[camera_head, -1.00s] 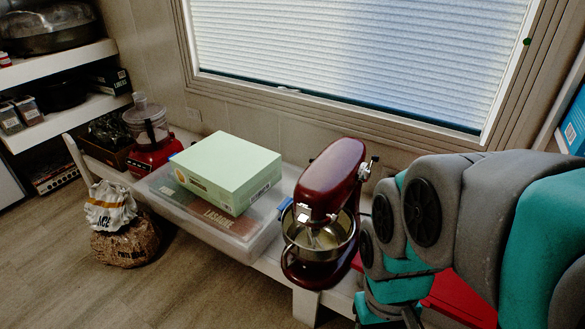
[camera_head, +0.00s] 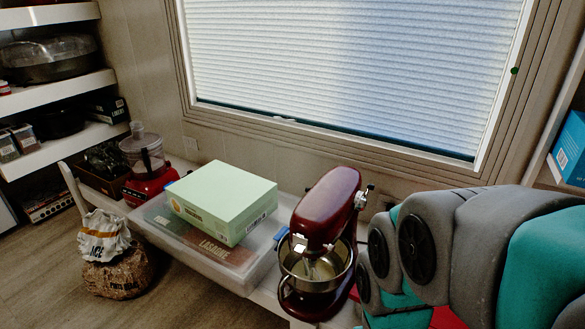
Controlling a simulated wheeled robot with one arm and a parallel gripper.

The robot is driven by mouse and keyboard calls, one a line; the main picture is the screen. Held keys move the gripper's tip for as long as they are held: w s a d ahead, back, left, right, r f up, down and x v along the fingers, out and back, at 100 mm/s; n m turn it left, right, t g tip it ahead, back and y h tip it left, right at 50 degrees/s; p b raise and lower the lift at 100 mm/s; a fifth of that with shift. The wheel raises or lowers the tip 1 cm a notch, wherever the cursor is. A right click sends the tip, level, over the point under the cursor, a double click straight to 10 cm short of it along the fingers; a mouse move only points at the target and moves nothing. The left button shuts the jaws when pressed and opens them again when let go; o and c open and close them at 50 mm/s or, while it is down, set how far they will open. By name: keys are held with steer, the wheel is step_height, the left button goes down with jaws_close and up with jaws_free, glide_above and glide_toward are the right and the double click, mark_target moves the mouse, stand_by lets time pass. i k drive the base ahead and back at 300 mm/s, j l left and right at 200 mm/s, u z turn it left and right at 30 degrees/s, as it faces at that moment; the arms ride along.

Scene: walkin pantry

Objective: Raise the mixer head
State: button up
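The red stand mixer (camera_head: 318,240) stands on the white bench below the window. Its dark red head (camera_head: 326,206) lies over the steel bowl (camera_head: 316,268), sloping toward the front, and a beater shows inside the bowl. A small silver lever or knob sits at the head's back right. My grey and teal arm fills the lower right, just right of the mixer. My gripper is not in the picture; it is below the lower edge or hidden by the arm.
A pale green box (camera_head: 222,200) lies on a clear plastic bin (camera_head: 187,236) left of the mixer. A red food processor (camera_head: 148,165) stands further left. A bag (camera_head: 108,255) sits on the floor. Shelves (camera_head: 55,17) stand at left; a blue box (camera_head: 570,150) is at right.

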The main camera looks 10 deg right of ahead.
mark_target(323, 214)
steer(key=k+l+u, duration=0.1)
steer(key=u, duration=0.2)
steer(key=k+l+u, duration=0.15)
steer(key=u, duration=0.2)
steer(key=k+l+u, duration=0.15)
steer(key=l+u, duration=0.35)
steer(key=j, duration=0.1)
